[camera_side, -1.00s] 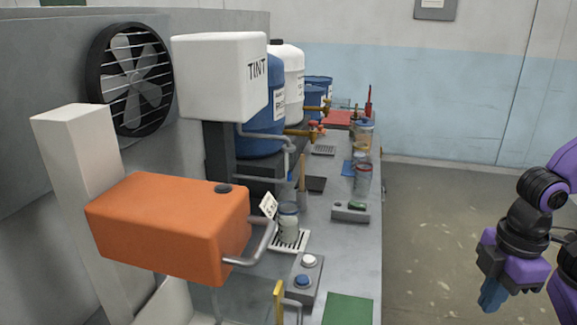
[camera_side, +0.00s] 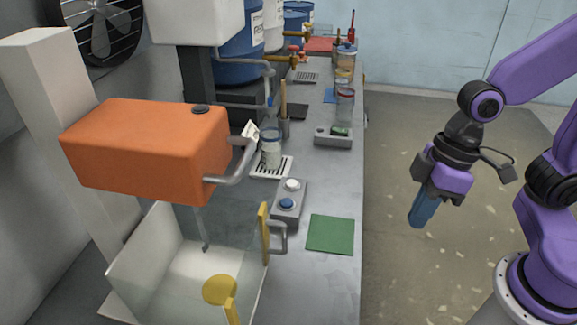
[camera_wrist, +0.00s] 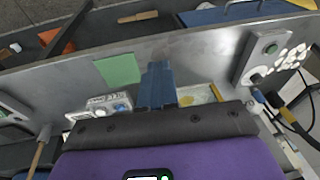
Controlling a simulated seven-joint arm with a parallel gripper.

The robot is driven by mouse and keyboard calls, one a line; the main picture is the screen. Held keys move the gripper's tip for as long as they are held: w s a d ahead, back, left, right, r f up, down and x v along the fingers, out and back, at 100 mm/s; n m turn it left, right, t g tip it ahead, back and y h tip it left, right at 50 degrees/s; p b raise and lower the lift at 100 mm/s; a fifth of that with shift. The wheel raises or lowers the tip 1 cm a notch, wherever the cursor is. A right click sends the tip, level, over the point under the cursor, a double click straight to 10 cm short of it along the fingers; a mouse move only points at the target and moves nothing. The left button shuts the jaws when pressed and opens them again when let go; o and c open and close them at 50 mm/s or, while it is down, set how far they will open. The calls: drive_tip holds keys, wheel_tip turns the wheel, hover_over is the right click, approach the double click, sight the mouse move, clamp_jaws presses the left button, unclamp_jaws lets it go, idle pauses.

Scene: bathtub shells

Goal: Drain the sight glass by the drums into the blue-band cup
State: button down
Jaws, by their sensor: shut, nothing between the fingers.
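My gripper (camera_side: 420,212) has blue fingers, shut and empty, pointing down over the floor to the right of the bench. In the wrist view its fingers (camera_wrist: 157,86) show in front of the bench edge. A blue drum (camera_side: 238,45) and a white drum (camera_side: 274,25) stand at the back left of the bench. A clear cup with a blue band (camera_side: 271,150) stands upright on a white slotted grate. Another cup with bluish trim (camera_side: 346,54) stands at the far right edge; which is the task's cup is unclear. I cannot make out the sight glass for certain.
An orange tank (camera_side: 145,150) with a bent spout overhangs a clear-walled bin (camera_side: 150,245). A button box (camera_side: 289,200) and a green mat (camera_side: 330,234) lie on the bench. A red-banded cup (camera_side: 345,103) and a small switch box (camera_side: 333,137) stand along its right edge.

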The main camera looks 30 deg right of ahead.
drive_tip(key=w+a+m+t+y, duration=0.1)
drive_tip(key=w+a+m+y, duration=0.15)
drive_tip(key=w+a, duration=0.3)
drive_tip(key=m+t+h, duration=0.2)
drive_tip(key=m+t, duration=0.5)
drive_tip(key=m, duration=0.5)
hover_over(296, 183)
wheel_tip(296, 183, down, 3)
drive_tip(key=shift+a+r, duration=0.1)
drive_tip(key=shift+f, duration=4.45)
drive_tip(key=shift+f, duration=0.15)
drive_tip(key=shift+f, duration=0.25)
